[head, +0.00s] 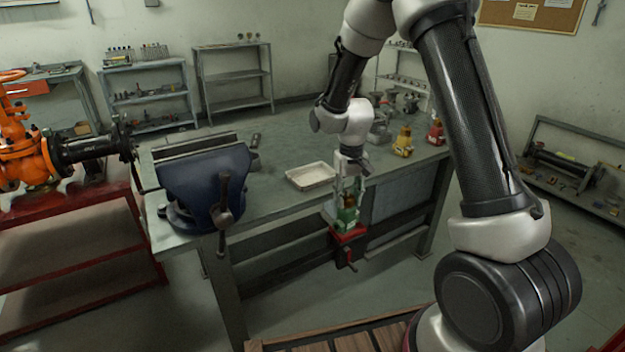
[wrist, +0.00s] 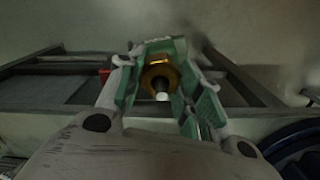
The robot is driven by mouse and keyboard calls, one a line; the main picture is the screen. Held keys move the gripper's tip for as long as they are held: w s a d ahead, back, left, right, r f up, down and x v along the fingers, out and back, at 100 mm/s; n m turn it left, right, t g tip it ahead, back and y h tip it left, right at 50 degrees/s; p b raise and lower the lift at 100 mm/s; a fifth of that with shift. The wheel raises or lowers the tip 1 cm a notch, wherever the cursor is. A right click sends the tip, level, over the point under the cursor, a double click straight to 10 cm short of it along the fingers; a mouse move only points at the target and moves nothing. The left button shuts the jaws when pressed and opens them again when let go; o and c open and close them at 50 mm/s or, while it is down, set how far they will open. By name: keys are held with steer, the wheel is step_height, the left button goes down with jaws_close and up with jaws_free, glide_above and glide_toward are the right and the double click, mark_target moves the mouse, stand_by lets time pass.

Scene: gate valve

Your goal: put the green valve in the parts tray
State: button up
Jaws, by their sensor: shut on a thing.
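The green valve (head: 347,215) is upright near the front edge of the workbench, right over a red vise-like fixture (head: 345,238) with a dark handle. I cannot tell whether the valve still touches the fixture. My gripper (head: 348,194) points down and is shut on the valve's upper part. In the wrist view, a brass nut with a pale stem tip (wrist: 161,80) shows between my fingers, whose inner sides are teal; the valve's lower body is hidden. The parts tray (head: 311,184), shallow and pale, lies on the bench left of and behind my gripper and looks empty.
A large blue vise (head: 205,185) stands on the bench left of the tray. Yellow (head: 403,143) and red (head: 436,131) valves stand at the right back. An orange valve (head: 22,150) on a red stand is at far left. The bench around the tray is mostly clear.

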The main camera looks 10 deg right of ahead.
steer(key=s+a+r+n, duration=0.2)
steer(key=a+r+n, duration=0.25)
steer(key=r, duration=0.25)
steer(key=s+a+r+n, duration=0.1)
steer(key=a+r+n, duration=0.2)
steer(key=r+n, duration=0.35)
steer(key=s+d+r+n, duration=0.1)
steer(key=s+r+n, duration=0.2)
steer(key=n, duration=1.5)
steer(key=s, duration=0.3)
steer(key=shift+s+d+r, duration=0.2)
steer(key=shift+s+d, duration=0.05)
steer(key=shift+d, duration=0.1)
